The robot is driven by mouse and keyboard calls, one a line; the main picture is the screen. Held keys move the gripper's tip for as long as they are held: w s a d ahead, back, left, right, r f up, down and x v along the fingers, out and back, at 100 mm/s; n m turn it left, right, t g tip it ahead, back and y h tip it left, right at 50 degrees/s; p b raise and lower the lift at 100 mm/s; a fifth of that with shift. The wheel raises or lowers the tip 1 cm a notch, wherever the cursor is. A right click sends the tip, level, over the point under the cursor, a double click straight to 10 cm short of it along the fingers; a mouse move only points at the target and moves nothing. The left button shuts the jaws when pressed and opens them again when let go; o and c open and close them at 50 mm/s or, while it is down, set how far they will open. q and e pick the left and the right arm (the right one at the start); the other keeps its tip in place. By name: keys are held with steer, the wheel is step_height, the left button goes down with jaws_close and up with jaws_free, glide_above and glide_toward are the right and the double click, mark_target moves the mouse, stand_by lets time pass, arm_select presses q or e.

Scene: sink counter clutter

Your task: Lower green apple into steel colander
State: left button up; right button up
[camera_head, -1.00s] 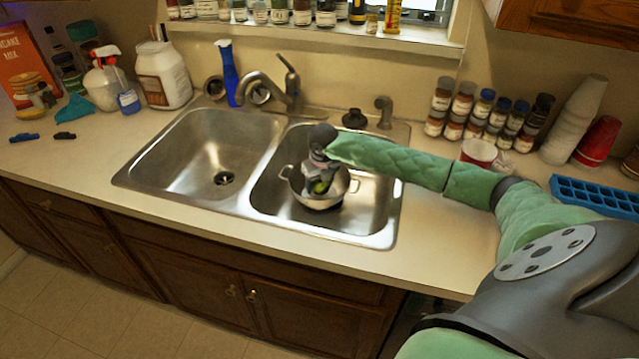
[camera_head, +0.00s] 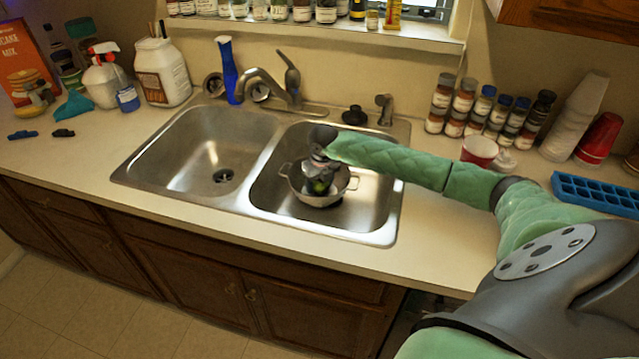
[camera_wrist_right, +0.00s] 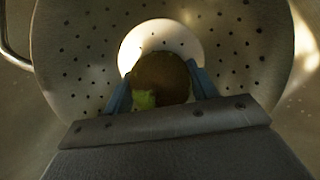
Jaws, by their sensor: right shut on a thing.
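The steel colander (camera_head: 337,194) stands in the right basin of the sink, with a handle on each side. My right gripper (camera_head: 319,186) reaches down inside it and is shut on the green apple (camera_head: 318,187). In the right wrist view the apple (camera_wrist_right: 160,80) sits between the two blue-grey fingers (camera_wrist_right: 160,88), mostly in shadow with a bright green patch. The colander's perforated wall (camera_wrist_right: 85,50) surrounds it there. I cannot tell whether the apple touches the colander's bottom. My left gripper is not in view.
The left basin (camera_head: 205,150) is empty. The faucet (camera_head: 268,88) and a blue bottle (camera_head: 228,72) stand behind the sink. A red cup (camera_head: 479,152), spice jars (camera_head: 487,108) and a blue tray (camera_head: 597,195) are on the right counter.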

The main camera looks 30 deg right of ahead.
steer(key=shift+f, duration=0.15)
stand_by(0.5)
steer(key=o, duration=1.1)
steer(key=shift+o, duration=0.2)
